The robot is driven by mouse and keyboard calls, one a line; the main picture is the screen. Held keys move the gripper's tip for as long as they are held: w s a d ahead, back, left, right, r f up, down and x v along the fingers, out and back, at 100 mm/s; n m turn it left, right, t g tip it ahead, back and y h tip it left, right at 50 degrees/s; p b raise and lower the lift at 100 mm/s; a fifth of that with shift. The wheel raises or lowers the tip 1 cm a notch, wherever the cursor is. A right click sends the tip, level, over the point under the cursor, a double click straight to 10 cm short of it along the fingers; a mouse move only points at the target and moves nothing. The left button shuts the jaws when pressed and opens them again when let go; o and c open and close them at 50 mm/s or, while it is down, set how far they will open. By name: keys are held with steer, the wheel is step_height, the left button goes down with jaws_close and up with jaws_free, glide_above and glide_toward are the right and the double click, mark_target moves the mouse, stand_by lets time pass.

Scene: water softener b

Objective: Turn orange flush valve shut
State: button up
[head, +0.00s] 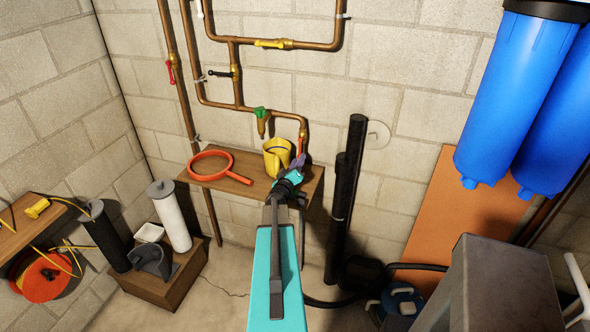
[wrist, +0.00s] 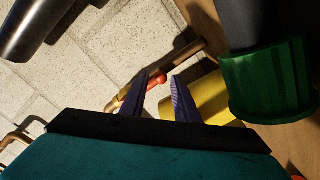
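The orange flush valve handle (head: 299,147) sits on the lower end of a copper pipe, just above the wooden shelf's right part. In the wrist view, its orange-red end (wrist: 157,78) shows in the gap between my fingertips, on a brass and copper pipe. My gripper (head: 297,166) is close below the handle in the head view. Its two purple fingers (wrist: 161,92) stand apart with a gap between them, so it is open. I see no clear contact with the handle. Part of the valve body is hidden by the fingers.
A yellow jug (head: 277,158) stands on the shelf just left of my gripper; it also shows behind the right finger (wrist: 211,96). An orange-red ring tool (head: 212,166) lies farther left. Black upright tubes (head: 347,180) stand to the right. A green fitting (head: 261,113) hangs above.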

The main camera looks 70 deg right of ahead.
steer(key=shift+w+d, duration=0.1)
steer(key=shift+d, duration=0.75)
steer(key=shift+a, duration=0.2)
steer(key=c, duration=0.4)
